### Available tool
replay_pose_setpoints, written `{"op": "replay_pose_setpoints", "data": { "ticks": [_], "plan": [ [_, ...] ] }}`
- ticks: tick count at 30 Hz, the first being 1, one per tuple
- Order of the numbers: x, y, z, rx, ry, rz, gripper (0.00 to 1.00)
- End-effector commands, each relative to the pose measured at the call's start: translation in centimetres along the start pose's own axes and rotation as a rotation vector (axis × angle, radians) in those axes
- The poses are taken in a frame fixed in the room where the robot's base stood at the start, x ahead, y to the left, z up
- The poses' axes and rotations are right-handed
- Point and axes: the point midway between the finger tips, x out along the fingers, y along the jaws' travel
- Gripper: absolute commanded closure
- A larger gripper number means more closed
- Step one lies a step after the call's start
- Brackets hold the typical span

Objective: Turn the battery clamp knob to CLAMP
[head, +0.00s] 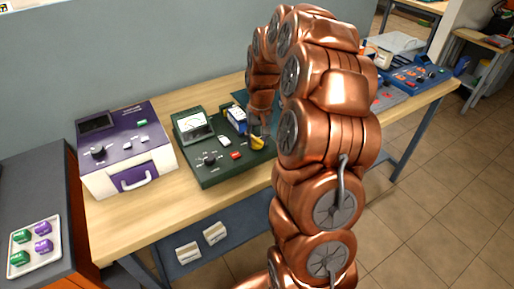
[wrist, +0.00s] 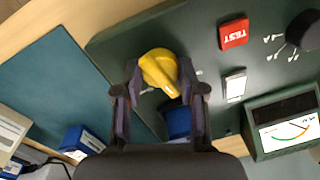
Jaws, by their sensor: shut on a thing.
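The yellow clamp knob (wrist: 160,72) sits on the dark green tester panel (wrist: 125,48), close to a blue battery (wrist: 178,122). My gripper (wrist: 160,80) is shut on the knob, with one finger on each side of it. In the head view the yellow knob (head: 257,143) shows at the right end of the green tester (head: 205,174), with my gripper (head: 262,124) over it. The blue and white battery (head: 236,118) stands behind the knob. The label marks around the knob are mostly hidden, so its setting cannot be read.
The tester also has a red TEST button (wrist: 233,34), a white switch (wrist: 235,85), a black dial (wrist: 304,30) and a meter (wrist: 288,128). A purple and white device (head: 125,150) stands to the left on the wooden bench (head: 205,202). A blue mat (wrist: 45,85) lies beside the tester.

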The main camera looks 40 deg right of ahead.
Motion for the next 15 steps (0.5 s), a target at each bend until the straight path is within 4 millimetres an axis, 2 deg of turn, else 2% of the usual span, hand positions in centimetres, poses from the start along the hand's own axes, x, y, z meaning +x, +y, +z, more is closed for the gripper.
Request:
{"op": "replay_pose_setpoints", "data": {
  "ticks": [1,15],
  "plan": [
    [0.55,0.12,-0.07,0.043,0.008,0.002,0.95],
    [0.41,0.09,0.12,0.489,0.034,0.001,0.95]
  ]
}}
